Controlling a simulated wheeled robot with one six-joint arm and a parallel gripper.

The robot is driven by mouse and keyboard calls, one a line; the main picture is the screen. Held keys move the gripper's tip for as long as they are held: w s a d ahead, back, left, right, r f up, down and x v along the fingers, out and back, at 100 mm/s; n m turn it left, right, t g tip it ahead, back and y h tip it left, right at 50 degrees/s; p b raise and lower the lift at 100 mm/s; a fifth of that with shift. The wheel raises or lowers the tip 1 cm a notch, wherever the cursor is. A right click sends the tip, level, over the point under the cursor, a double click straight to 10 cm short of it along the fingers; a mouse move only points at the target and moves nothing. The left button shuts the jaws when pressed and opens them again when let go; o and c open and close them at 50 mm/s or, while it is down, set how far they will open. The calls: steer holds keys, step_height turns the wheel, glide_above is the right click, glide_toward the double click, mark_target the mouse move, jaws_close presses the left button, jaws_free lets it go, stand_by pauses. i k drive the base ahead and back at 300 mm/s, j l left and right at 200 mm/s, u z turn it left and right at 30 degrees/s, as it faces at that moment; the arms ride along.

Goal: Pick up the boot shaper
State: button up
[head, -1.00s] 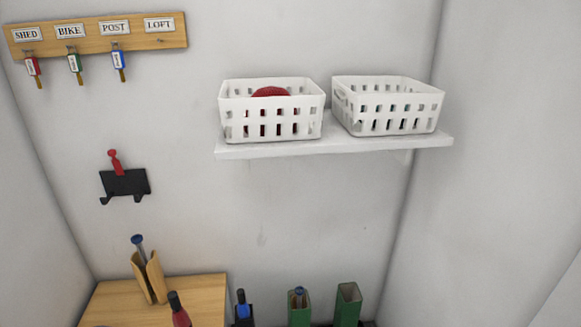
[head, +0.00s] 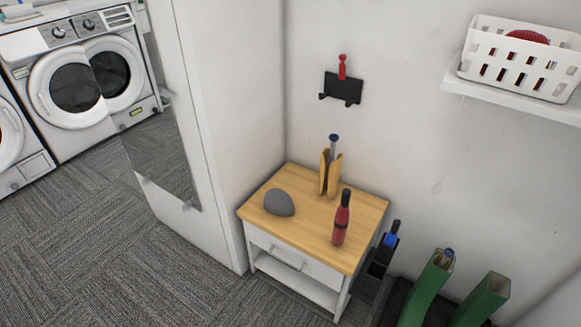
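What looks like the boot shaper (head: 329,172) stands upright at the back of the wooden top of a small cabinet (head: 286,237). It has two tan wooden halves, spread apart, with a blue-knobbed rod between them. To the right, a similar blue knob with some tan (head: 448,255) shows in the mouth of a green boot-like tube (head: 428,290); the rest of it is hidden inside. My gripper is not in view.
A red bottle (head: 341,222) and a grey rounded object (head: 279,203) share the cabinet top. A second green tube (head: 484,300) and a dark holder with a blue-marked item (head: 388,245) stand right of the cabinet. Carpet (head: 150,270) at the left front is clear.

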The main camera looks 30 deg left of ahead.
mark_target(329, 169)
steer(key=u, duration=1.1)
steer(key=i+j+z, duration=0.15)
steer(key=z, duration=0.15)
steer(key=i+j+z, duration=0.15)
steer(key=z, duration=0.15)
steer(key=i+j+z, duration=0.65)
steer(key=j, duration=0.2)
steer(key=k+l, duration=0.05)
steer(key=k, duration=0.05)
